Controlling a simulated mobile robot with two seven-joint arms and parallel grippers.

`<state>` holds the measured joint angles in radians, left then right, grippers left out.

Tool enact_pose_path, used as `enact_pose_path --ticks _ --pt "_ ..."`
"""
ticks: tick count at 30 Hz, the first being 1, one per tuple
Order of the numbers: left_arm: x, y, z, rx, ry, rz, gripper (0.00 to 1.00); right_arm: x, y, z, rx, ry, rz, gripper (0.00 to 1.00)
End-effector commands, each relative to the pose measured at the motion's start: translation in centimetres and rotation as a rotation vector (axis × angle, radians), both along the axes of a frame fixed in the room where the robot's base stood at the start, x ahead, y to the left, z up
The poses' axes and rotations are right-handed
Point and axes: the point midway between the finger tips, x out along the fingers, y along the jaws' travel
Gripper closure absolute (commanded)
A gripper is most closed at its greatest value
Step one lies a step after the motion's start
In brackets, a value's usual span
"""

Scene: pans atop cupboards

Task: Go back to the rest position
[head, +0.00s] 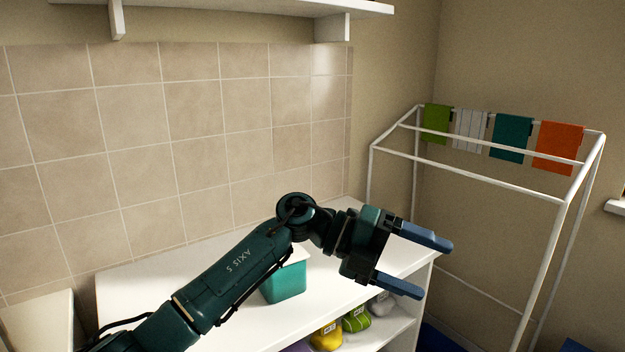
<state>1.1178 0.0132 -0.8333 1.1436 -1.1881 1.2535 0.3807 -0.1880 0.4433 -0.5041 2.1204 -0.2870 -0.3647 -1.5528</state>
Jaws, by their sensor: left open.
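My left gripper (424,268) is at the end of my dark teal arm, which comes in from the lower left. Its two blue fingers are spread wide apart and point to the right, with nothing between them. It is in front of the right end of a white cupboard (150,275). My right gripper is not in the picture. No pan shows.
A teal box (285,282) stands on the cupboard top, partly hidden by my arm. Yellow (326,337) and green (356,318) items sit on the shelf below. A white drying rack (480,178) with several cloths stands right. A wall shelf (240,8) hangs above.

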Motion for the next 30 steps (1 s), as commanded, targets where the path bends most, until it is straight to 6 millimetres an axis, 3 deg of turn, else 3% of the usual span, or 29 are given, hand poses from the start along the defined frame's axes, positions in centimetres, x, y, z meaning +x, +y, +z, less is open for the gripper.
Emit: enact_pose_path --ticks 4,8,11,17,20,23,27,30 --pt "-0.7 0.5 -0.7 -0.335 0.247 0.14 0.21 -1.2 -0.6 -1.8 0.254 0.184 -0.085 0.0" --pt "0.2 3.0 -1.8 -0.571 0.47 0.328 0.21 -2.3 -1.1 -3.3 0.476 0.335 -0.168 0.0" --pt "1.2 6.1 -4.0 -0.713 0.648 0.506 0.21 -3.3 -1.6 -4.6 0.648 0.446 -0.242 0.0" --pt "1.4 13.7 -11.7 -0.877 1.014 0.914 0.21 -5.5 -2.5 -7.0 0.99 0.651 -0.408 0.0" --pt "-0.2 17.7 -16.8 -0.895 1.198 1.132 0.21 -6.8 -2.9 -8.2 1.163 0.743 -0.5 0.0" --pt "-3.2 21.5 -22.1 -0.869 1.381 1.349 0.21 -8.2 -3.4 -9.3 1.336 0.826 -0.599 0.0" --pt "-9.2 25.8 -28.3 -0.773 1.611 1.612 0.21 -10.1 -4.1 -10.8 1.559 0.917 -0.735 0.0" --pt "-13.2 27.7 -31.1 -0.69 1.735 1.744 0.21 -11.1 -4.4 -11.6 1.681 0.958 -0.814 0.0"
